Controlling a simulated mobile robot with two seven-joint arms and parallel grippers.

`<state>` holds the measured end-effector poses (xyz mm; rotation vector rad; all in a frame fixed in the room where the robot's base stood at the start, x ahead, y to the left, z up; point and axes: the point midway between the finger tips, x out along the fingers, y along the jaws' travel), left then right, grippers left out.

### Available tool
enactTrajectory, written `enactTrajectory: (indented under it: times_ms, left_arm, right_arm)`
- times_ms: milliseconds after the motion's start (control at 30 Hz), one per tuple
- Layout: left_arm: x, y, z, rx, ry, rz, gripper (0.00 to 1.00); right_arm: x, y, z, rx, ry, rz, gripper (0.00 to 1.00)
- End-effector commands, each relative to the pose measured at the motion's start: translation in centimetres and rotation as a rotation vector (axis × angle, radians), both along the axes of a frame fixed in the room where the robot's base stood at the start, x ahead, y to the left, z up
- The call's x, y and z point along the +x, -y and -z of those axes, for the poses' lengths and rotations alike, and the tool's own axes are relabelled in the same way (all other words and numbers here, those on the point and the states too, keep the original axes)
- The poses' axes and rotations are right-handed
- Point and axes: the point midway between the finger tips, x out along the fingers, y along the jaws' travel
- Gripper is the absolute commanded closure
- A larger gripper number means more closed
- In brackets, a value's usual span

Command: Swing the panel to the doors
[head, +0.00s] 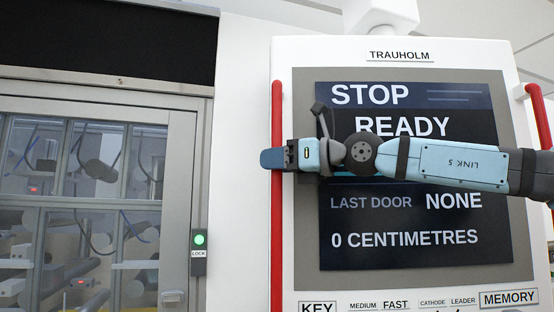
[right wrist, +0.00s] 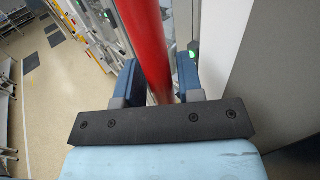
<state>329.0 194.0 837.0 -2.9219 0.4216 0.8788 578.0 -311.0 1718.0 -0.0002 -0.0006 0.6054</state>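The panel (head: 284,50) is a white and grey console marked TRAUHOLM. Its dark screen (head: 420,230) reads STOP, READY, LAST DOOR NONE, 0 CENTIMETRES. A red upright bar handle (head: 277,230) runs down its left edge. My right gripper (head: 272,158) is at the middle of that handle, its arm reaching across the screen from the right. My left gripper is not in view. The doors (head: 184,185) are glazed, with grey frames, and closed at the left.
A second red handle (head: 540,115) is on the panel's right edge. A LOCK box (head: 199,255) with a green light is on the frame beside the doors. Labelled controls, including KEY and MEMORY, run along the panel's bottom. The right wrist view shows open floor (right wrist: 50,75) at the left.

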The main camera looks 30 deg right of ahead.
Motion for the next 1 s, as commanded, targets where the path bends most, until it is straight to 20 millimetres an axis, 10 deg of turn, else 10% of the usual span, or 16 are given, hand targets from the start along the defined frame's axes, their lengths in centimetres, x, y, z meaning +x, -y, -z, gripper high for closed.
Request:
enactTrajectory:
  times_ms: [467, 1000]
  left_arm:
    - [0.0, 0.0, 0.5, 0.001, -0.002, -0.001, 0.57]
    - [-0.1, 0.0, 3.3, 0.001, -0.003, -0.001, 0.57]
  right_arm:
    - [-0.9, 0.6, 0.1, 0.003, 0.001, 0.0, 0.53]
    - [-9.8, 6.7, 0.1, 0.002, 0.005, -0.001, 0.53]
